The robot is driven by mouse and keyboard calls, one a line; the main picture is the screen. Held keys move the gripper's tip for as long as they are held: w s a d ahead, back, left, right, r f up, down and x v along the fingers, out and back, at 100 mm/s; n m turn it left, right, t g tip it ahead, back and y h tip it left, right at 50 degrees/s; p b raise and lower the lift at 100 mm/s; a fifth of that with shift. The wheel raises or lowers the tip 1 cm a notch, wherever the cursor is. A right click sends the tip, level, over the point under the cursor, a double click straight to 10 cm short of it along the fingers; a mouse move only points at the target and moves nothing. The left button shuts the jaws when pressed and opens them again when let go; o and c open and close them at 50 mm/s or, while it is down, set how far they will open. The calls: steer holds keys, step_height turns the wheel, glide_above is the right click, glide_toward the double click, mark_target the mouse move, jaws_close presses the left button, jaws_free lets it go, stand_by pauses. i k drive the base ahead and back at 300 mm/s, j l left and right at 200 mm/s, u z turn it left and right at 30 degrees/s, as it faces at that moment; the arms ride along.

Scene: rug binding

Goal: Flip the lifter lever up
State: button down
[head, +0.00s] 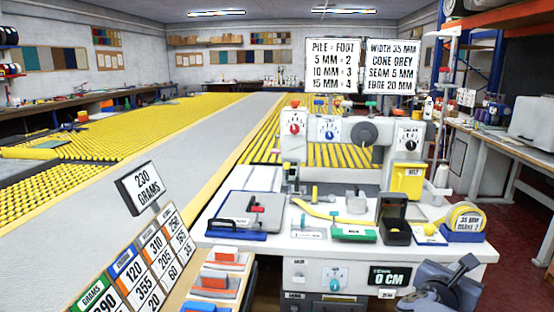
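A white sewing machine (350,150) stands on the white worktable (262,262), with red, blue and black dials on its head. No part is legibly marked as the lifter lever. A small upright yellow piece (314,193) stands below the head near the needle area, but I cannot tell whether it is the lever. My gripper (462,270), dark grey, is at the bottom right, in front of the table's right front and apart from the machine. Its fingers are too unclear to tell whether they are open or shut.
A grey plate on a blue base (245,212), a green-labelled block (352,232), a black holder (394,226) and a yellow tape roll (465,217) crowd the tabletop. A number board (135,262) stands at front left. Red floor (515,245) is clear at right.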

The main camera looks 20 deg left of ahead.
mark_target(275, 151)
steer(key=i+u, duration=0.1)
steer(key=u, duration=1.3)
steer(key=i+l, duration=0.2)
steer(key=i, duration=0.25)
steer(key=i+l, duration=0.2)
steer(key=i, duration=0.25)
steer(key=i+l, duration=0.15)
steer(key=i, duration=0.3)
steer(key=i+l, duration=0.2)
steer(key=i, duration=0.2)
